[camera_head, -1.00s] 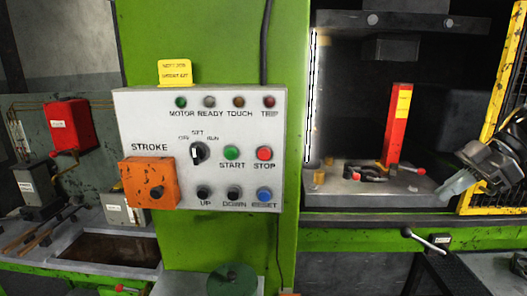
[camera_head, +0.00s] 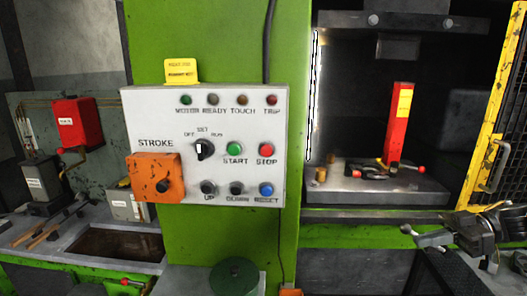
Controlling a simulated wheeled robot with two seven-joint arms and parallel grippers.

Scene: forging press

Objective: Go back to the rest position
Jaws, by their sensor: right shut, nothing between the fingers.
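My left gripper does not show.
The press bed (camera_head: 430,192) holds a red upright block (camera_head: 397,125) and a red-ended tool. A yellow guard (camera_head: 490,140) stands at the right. A bench with a trough (camera_head: 105,243) is at the left.

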